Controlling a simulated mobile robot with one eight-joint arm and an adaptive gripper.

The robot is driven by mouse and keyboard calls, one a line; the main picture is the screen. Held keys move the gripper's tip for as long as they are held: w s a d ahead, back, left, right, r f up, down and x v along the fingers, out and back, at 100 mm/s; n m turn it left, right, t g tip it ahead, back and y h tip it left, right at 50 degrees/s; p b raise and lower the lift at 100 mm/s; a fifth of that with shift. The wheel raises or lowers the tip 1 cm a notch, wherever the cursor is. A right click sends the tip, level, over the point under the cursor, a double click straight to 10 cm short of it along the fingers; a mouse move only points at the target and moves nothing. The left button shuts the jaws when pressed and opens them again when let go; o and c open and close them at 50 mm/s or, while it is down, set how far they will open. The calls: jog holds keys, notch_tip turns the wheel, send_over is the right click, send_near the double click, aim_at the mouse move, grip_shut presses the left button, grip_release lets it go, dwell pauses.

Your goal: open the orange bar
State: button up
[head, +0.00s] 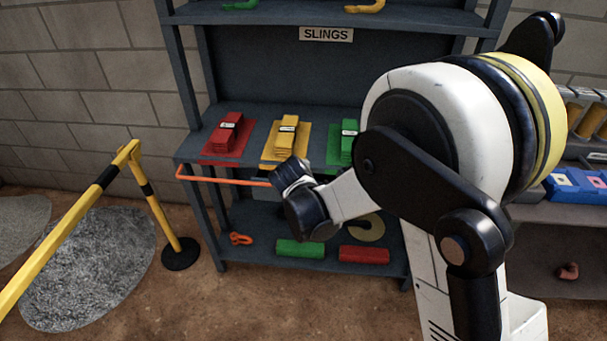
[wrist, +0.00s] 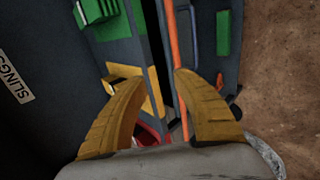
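The orange bar (head: 225,180) runs along the front of the shelf unit, just under the middle shelf, in the head view. Its right part is hidden behind my arm. In the wrist view the bar (wrist: 173,40) runs lengthwise from the top edge down between my fingers, closer to the right finger. My gripper (wrist: 160,77) is open, with its two yellow fingers apart. I cannot tell whether the right finger touches the bar. In the head view my wrist is in front of the shelf near the bar, and the fingertips are hidden.
The grey shelf unit (head: 190,160) holds red, yellow and green folded slings on its middle shelf. Green and red rolls lie on the bottom shelf. A yellow barrier (head: 75,215) stands at the left. A side shelf with a blue bin (head: 577,186) is at the right.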

jog(key=s+r+p, duration=0.1)
jog(key=s+r, duration=0.2)
jog(key=s, duration=0.3)
jog(key=shift+s, duration=0.2)
jog(key=shift+a+f, duration=0.1)
dwell(0.4)
jog(key=v, duration=1.2)
